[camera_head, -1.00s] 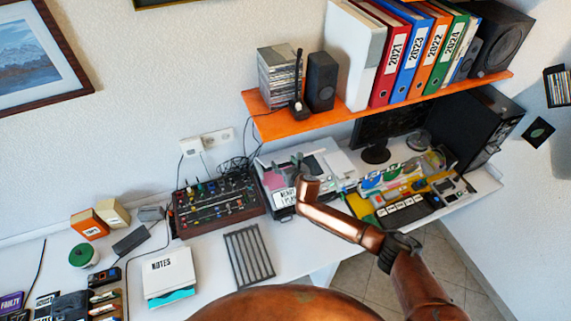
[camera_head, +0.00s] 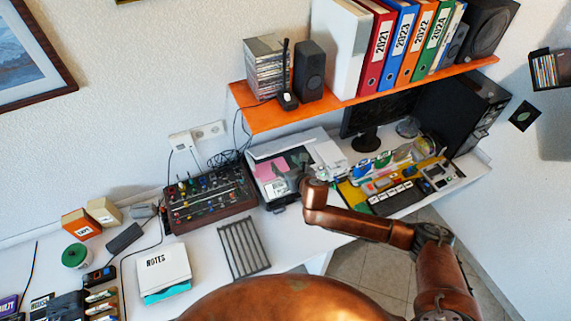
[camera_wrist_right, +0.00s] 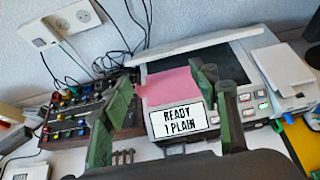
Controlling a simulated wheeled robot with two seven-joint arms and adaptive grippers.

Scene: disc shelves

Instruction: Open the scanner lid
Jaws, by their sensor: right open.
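The scanner (camera_head: 262,172) sits on the white desk below the orange shelf, next to the mixer. A pink sheet (camera_head: 270,168) lies over its dark surface; the sheet also shows in the right wrist view (camera_wrist_right: 168,87). A pale panel (camera_head: 290,145), which looks like the lid, is along the scanner's back; its exact angle is unclear. A sign reading "READY 1 PLAIN" (camera_wrist_right: 179,120) is at the scanner's front. My right gripper (camera_head: 291,173) is open and empty, in front of and over the scanner. In the right wrist view its fingers (camera_wrist_right: 160,98) straddle the pink sheet and sign. Contact cannot be told.
A mixer with knobs (camera_head: 210,198) stands left of the scanner, with cables behind it. A metal rack (camera_head: 243,248) and a notes box (camera_head: 165,272) lie in front. A cluttered keyboard area (camera_head: 400,190) is at the right. The orange shelf (camera_head: 370,95) overhangs the back.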

